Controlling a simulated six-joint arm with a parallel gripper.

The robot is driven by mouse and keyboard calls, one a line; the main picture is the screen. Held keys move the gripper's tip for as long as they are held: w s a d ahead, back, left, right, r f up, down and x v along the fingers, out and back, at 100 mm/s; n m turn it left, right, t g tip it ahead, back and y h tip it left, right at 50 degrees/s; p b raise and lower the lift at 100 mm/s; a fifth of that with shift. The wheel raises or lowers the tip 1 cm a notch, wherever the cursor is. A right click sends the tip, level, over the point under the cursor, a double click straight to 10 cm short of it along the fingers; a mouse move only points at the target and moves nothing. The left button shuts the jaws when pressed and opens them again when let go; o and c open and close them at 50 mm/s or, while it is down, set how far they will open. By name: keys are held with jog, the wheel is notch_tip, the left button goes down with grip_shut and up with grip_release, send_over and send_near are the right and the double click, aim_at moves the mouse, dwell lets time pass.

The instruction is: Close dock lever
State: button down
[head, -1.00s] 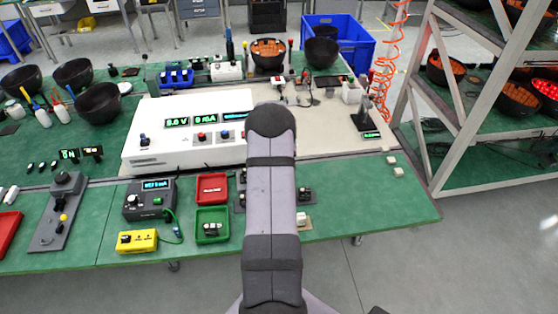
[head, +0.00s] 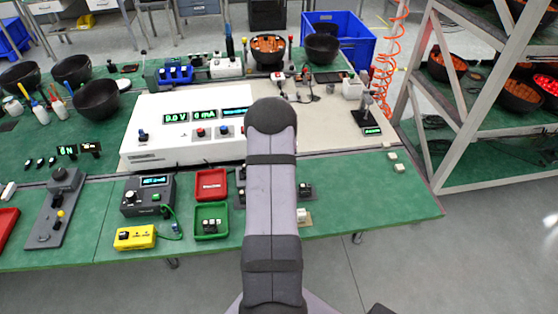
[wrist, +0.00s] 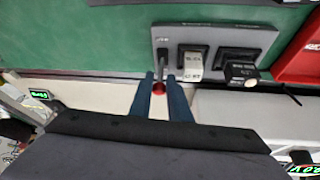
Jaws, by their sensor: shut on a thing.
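The grey dock plate (wrist: 163,36) shows in the wrist view, with a white module (wrist: 193,65) and a black module (wrist: 240,71) in its sockets. The dock lever (wrist: 163,58) is a thin dark stem at the plate's left end, with a red knob (wrist: 158,88) toward me. My gripper (wrist: 161,98) has its two blue fingers on either side of the knob, shut on it. In the head view my own arm hides the gripper, the lever and most of the dock.
A white power supply (head: 160,150) stands behind the dock area. The green bench (head: 390,205) is mostly clear at front right.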

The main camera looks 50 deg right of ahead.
jog(key=shift+f+b, duration=0.3)
jog(key=shift+b, duration=0.25)
jog(key=b, duration=0.2)
jog(key=t+h+b, duration=0.1)
jog(key=b, duration=0.1)
jog(key=shift+s+a+f+b, duration=0.15)
jog(key=shift+s+a+b, duration=0.1)
jog(key=shift+b, duration=0.1)
jog(key=s+a+t+h+b, duration=0.1)
jog(key=t+h+b, duration=0.1)
jog(key=b, duration=1.2)
jog(key=shift+s+a, duration=0.1)
jog(key=b, duration=0.2)
jog(key=shift+s+a+t+h+b, duration=0.1)
jog(key=shift+t+h+b, duration=0.2)
jog(key=shift+h, duration=0.1)
jog(key=shift+b, duration=0.5)
jog(key=b, duration=0.3)
jog(key=t+h+b, duration=0.1)
jog(key=b, duration=0.2)
jog(key=shift+s+a+f+m, duration=0.2)
jog(key=shift+s+a+m, duration=0.1)
jog(key=shift+s+a+h+b, duration=0.1)
jog(key=shift+h+b, duration=0.3)
jog(key=shift+b, duration=0.65)
jog(key=shift+s+a+t+h+b, duration=0.15)
jog(key=shift+t+h+b, duration=0.3)
jog(key=shift+b, duration=0.95)
